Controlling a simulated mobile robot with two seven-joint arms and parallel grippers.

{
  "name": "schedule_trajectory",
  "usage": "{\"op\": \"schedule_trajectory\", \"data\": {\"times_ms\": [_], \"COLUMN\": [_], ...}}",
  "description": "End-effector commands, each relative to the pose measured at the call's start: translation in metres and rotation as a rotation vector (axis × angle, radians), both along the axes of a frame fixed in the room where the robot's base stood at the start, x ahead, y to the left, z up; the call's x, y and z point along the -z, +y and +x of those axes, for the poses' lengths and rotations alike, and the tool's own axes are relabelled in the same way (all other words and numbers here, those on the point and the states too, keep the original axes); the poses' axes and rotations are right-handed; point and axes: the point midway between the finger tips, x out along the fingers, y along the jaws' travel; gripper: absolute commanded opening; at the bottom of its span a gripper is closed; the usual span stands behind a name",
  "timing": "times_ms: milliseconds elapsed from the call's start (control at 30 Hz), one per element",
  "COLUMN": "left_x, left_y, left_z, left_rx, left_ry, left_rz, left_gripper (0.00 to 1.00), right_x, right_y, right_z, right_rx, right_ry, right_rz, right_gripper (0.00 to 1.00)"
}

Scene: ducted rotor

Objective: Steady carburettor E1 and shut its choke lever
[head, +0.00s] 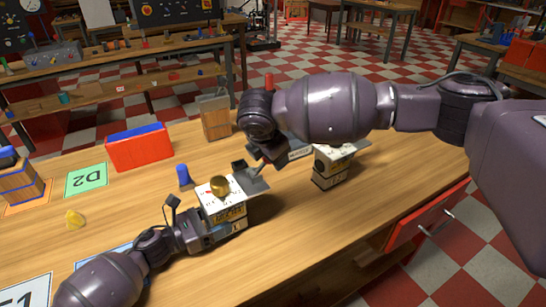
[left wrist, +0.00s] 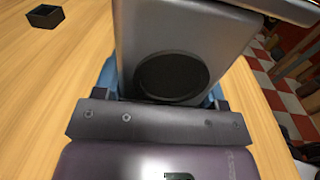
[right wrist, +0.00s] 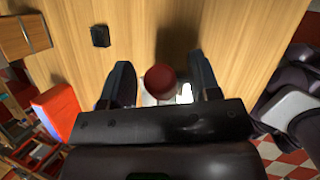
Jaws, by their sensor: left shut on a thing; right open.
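A pale block with a gold dome (head: 220,186) stands on the bench; I take it for carburettor E1, though its label is not clearly readable. My left gripper (head: 212,232) is shut on it from the near left. In the left wrist view its grey body (left wrist: 190,35) with a dark round opening sits between the fingers. My right gripper (head: 268,157) is open, pointing down just beyond the carburettor. In the right wrist view a red round knob (right wrist: 161,82) lies between its spread fingers. Whether this is the choke lever's end, or touched, I cannot tell.
A similar pale block (head: 332,165) stands to the right. A small black box (head: 238,165), a blue peg (head: 184,176), a red box (head: 139,148) and a wooden box (head: 215,119) stand behind or left. The right front of the bench is clear.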

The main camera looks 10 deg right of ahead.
Motion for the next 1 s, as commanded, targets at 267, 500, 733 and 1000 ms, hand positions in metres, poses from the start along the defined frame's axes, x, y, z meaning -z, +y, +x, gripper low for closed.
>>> {"op": "schedule_trajectory", "data": {"times_ms": [267, 500, 733, 1000], "left_x": [0.000, 0.000, 0.000, 0.000], "left_y": [0.000, 0.000, 0.000, 0.000], "left_z": [0.000, 0.000, 0.000, 0.000], "left_rx": [0.000, 0.000, 0.000, 0.000], "left_ry": [0.000, 0.000, 0.000, 0.000], "left_rz": [0.000, 0.000, 0.000, 0.000], "left_gripper": [0.32, 0.32, 0.32, 0.32], "right_x": [0.016, 0.016, 0.016, 0.015], "right_y": [-0.004, -0.004, -0.004, -0.004], "right_z": [0.006, 0.006, 0.006, 0.006], "right_rx": [-0.001, -0.001, -0.001, -0.001], "right_ry": [0.001, 0.000, 0.000, 0.000], "right_rz": [0.001, 0.001, 0.001, 0.001], "right_gripper": [0.56, 0.56, 0.23, 0.00]}}
